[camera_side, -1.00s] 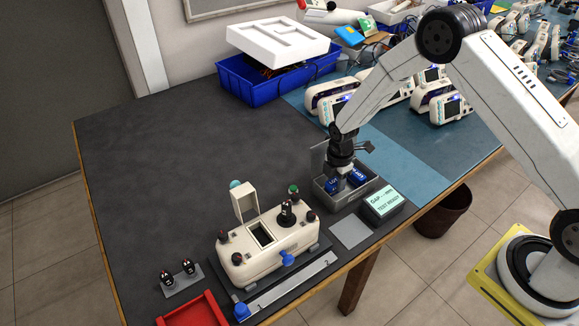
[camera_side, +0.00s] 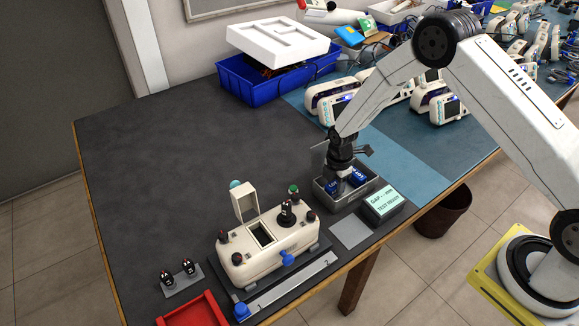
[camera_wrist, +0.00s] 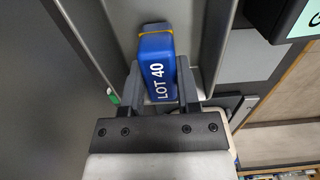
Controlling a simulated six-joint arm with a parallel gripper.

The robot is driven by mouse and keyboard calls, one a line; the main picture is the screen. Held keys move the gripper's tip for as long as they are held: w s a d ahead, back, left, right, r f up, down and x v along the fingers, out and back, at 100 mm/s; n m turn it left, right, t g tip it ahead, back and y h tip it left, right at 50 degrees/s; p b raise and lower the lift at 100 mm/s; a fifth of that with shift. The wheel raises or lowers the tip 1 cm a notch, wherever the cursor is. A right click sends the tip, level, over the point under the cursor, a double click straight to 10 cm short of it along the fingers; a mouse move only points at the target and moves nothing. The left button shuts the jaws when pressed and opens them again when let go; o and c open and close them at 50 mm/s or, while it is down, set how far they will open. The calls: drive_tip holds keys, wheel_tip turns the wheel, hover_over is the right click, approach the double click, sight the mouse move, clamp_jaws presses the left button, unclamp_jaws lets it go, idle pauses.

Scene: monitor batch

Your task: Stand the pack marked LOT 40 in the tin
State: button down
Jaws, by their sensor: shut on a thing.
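My gripper (camera_wrist: 158,84) is shut on the blue pack (camera_wrist: 157,62), with one finger on each side of it. The pack has white LOT 40 lettering and a yellow band near its far end. In the side view my gripper (camera_side: 344,181) is down at the open grey tin (camera_side: 345,203). Blue with white lettering shows on both sides of the fingers there; I cannot tell whether this is one pack or two. The tin's grey walls flank the pack in the wrist view. The pack's underside is hidden, so I cannot tell whether it touches the tin floor.
A tester box (camera_side: 383,203) with a green screen stands close right of the tin. A cream fixture (camera_side: 268,250) with an open lid is at the lower left. A red tray (camera_side: 195,312) lies at the front. The dark mat (camera_side: 170,140) at left is clear.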

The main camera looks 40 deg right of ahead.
drive_tip(key=shift+f, duration=0.4)
drive_tip(key=shift+c, duration=1.2)
unclamp_jaws()
drive_tip(key=shift+r, duration=3.9)
